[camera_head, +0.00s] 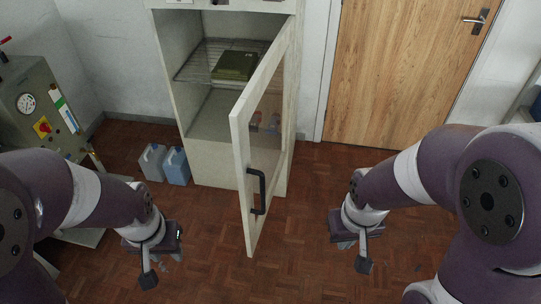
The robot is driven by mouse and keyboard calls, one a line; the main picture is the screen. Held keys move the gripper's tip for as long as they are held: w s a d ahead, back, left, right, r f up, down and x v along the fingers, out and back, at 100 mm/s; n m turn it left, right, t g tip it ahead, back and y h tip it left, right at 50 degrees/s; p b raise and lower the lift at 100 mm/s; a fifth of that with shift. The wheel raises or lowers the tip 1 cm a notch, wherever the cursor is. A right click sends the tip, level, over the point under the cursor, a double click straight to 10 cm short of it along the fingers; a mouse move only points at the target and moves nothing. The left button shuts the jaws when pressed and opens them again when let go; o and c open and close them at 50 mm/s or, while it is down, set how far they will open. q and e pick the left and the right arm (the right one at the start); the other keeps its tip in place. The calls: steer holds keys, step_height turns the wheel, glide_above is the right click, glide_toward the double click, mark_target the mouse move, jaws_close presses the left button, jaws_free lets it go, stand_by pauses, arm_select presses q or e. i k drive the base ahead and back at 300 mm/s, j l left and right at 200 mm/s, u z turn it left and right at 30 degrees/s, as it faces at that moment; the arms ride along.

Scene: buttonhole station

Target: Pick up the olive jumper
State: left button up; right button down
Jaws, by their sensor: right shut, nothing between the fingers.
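The olive jumper (234,66) lies folded on the wire shelf inside a pale cabinet, in the upper middle of the head view. My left gripper (150,277) hangs low at the left, in front of the cabinet and well apart from the jumper. Its fingers are too small and turned away to tell open from shut. My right gripper (363,262) hangs low at the right of the cabinet door, shut and empty, also far from the jumper.
The cabinet door (240,165) stands open towards me, its black handle (257,192) facing out. The wire shelf (194,67) spans the cabinet. Two jugs, one grey (152,162) and one blue (176,166), stand on the floor. A machine (36,104) is at left, a wooden door (400,70) behind.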

mark_target(234, 65)
steer(key=i+j, duration=0.15)
steer(key=j, duration=0.15)
steer(key=i+j+z, duration=0.15)
steer(key=j, duration=0.2)
steer(key=i+j, duration=0.2)
steer(key=i+j+z, duration=0.1)
steer(key=j, duration=0.35)
steer(key=i+j+z, duration=0.1)
steer(key=j, duration=0.25)
steer(key=i+j, duration=0.35)
steer(key=i, duration=0.35)
steer(key=i+j+z, duration=0.1)
steer(key=i, duration=0.35)
steer(key=i+j, duration=0.15)
steer(key=i, duration=0.25)
steer(key=i+j+z, duration=0.1)
steer(key=i, duration=0.35)
